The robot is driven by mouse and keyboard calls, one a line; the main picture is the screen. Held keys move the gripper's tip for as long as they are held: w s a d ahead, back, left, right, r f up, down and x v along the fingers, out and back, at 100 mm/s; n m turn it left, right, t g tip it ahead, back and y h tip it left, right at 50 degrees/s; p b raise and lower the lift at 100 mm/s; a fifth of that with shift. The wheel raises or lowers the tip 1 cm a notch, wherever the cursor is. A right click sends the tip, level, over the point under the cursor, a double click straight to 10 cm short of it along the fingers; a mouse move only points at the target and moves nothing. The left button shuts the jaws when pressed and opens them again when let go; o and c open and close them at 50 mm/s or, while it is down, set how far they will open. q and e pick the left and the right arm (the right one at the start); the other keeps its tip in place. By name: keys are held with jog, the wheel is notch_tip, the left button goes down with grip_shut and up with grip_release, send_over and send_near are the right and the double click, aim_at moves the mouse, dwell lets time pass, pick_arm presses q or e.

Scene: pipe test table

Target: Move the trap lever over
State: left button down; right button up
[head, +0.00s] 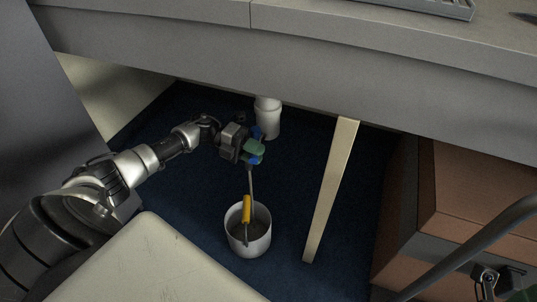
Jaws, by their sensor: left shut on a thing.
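My left gripper (255,147) reaches under the sink counter from the left. Its blue fingertips are shut on a green piece, which looks like the trap lever (257,148). The fingers and wrist cover part of this piece, so how it joins the pipework cannot be told. A white pipe (267,117) comes down from the counter just behind the gripper. My right gripper does not show clearly anywhere.
A white bucket (236,240) stands on the dark blue floor below the gripper. A tool with a yellow handle (247,209) leans in it. A pale post (331,190) stands to the right, with a brown cabinet (475,170) beyond.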

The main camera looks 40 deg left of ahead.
pick_arm(q)
jog(key=shift+a, duration=0.1)
dwell(0.4)
jog(key=c, duration=0.9)
grip_release()
jog(key=v, duration=1)
jog(key=shift+a+p, duration=0.35)
jog(key=shift+a, duration=0.05)
